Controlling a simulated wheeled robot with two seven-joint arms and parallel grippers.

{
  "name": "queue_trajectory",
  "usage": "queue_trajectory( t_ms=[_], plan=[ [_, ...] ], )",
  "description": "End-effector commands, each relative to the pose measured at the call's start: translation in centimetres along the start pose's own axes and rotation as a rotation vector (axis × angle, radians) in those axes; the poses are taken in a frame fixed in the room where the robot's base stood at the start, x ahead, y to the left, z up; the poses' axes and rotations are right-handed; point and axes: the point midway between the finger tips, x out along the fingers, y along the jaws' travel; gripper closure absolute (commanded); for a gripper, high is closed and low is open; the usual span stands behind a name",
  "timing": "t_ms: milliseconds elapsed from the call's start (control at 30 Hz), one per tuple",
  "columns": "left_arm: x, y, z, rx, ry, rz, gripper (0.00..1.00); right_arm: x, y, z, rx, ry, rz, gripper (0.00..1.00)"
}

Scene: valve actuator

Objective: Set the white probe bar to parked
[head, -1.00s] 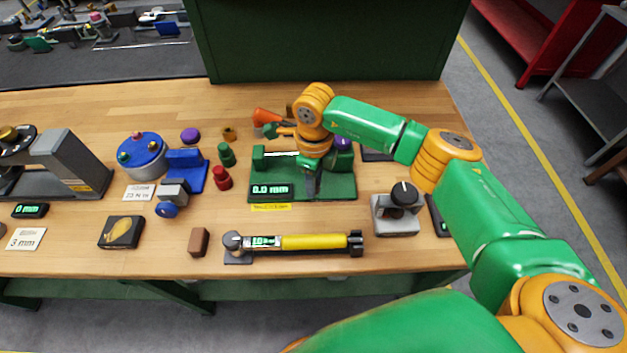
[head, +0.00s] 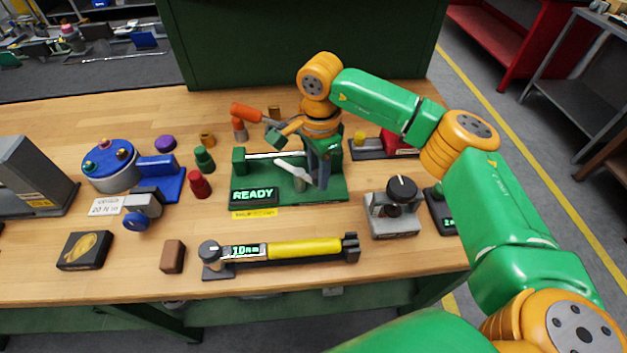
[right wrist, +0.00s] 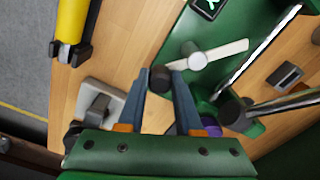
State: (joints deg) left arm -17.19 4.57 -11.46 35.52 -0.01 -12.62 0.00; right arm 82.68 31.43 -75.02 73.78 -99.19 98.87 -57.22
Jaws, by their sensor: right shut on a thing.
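In the head view the bar slants down to the right toward my right gripper (head: 322,182). In the right wrist view the bar (right wrist: 226,52) runs from a round light pivot (right wrist: 196,60) toward a dark knob (right wrist: 160,78). The knob sits between the fingertips of my right gripper (right wrist: 161,74), which is shut on it. The gripper hides part of the fixture's right side in the head view. My left gripper is not in view.
A yellow-handled torque wrench (head: 305,247) lies in front of the fixture. A grey box with a black knob (head: 401,189) stands to the right. Red (head: 199,185) and green (head: 204,160) pegs stand left. An orange-handled tool (head: 245,113) is behind.

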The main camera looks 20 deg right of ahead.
Motion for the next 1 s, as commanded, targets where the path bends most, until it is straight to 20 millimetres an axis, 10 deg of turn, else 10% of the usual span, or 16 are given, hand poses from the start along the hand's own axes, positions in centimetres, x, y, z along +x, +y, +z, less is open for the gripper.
queue_trajectory(
  t_ms=[1000],
  plan=[
    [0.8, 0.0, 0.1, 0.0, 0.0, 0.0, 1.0, -0.1, -1.2, -1.6, -0.382, 0.001, -0.003, 1.0]
  ],
)
